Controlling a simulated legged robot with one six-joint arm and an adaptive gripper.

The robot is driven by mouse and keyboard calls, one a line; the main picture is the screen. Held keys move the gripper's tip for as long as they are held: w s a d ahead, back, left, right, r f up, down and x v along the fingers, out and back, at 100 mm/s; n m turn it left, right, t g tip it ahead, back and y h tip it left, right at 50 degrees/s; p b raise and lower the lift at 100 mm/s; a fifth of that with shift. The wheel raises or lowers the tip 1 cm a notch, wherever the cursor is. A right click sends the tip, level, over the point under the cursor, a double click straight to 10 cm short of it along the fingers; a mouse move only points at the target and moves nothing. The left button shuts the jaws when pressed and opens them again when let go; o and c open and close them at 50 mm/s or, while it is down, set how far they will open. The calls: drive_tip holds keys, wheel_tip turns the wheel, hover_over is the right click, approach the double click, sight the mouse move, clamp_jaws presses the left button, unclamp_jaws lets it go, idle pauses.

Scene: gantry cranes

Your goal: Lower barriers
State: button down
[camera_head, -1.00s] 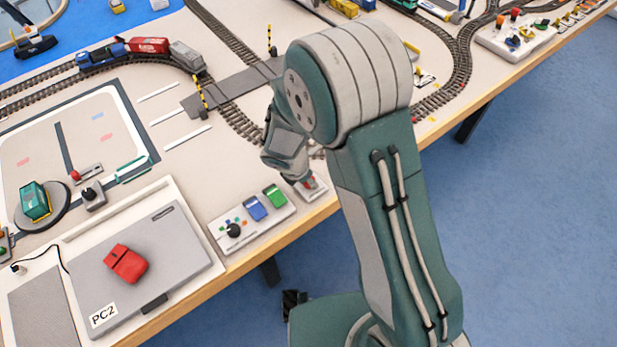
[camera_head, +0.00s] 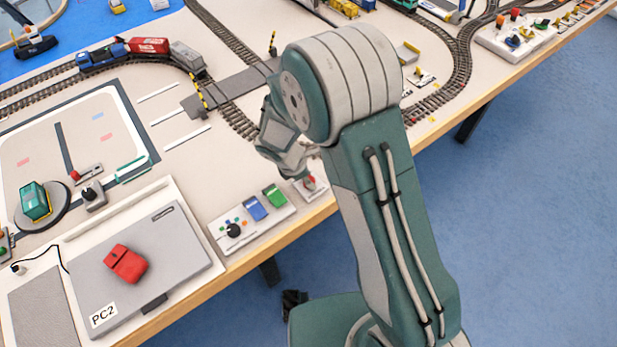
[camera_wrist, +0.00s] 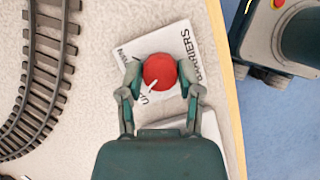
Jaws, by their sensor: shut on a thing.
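A round red knob (camera_wrist: 160,71) with a white pointer mark sits on a white plate (camera_wrist: 186,36) printed "BARRIERS". The mark points to the lower left, toward lettering that is partly hidden. My gripper (camera_wrist: 161,78) is shut on the knob, one finger on each side. In the head view my gripper (camera_head: 305,181) is at the plate by the table's front edge, mostly hidden by my arm. Two black-and-yellow striped barriers, a near one (camera_head: 201,95) and a far one (camera_head: 273,44), stand upright at the grey road crossing (camera_head: 235,85).
A panel (camera_head: 250,220) with a black knob and blue and green switches lies left of the plate. A closed laptop (camera_head: 178,240) with a red mouse is further left. A train (camera_head: 140,48) stands on the track behind. The table edge is close to the plate.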

drive_tip(key=m+g, duration=0.1)
drive_tip(key=m, duration=0.2)
drive_tip(key=m+g, duration=0.1)
drive_tip(key=m, duration=0.3)
drive_tip(key=shift+w+a+g, duration=0.1)
drive_tip(key=shift+w+g, duration=0.05)
drive_tip(key=shift+g, duration=0.25)
drive_tip(key=m+g+y, duration=0.1)
drive_tip(key=m, duration=0.2)
drive_tip(key=m+g, duration=0.1)
drive_tip(key=m, duration=0.2)
drive_tip(key=shift+w+m+y, duration=0.1)
drive_tip(key=shift+m+y, duration=0.3)
drive_tip(key=shift+c, duration=1.3)
unclamp_jaws()
drive_tip(key=v, duration=1.2)
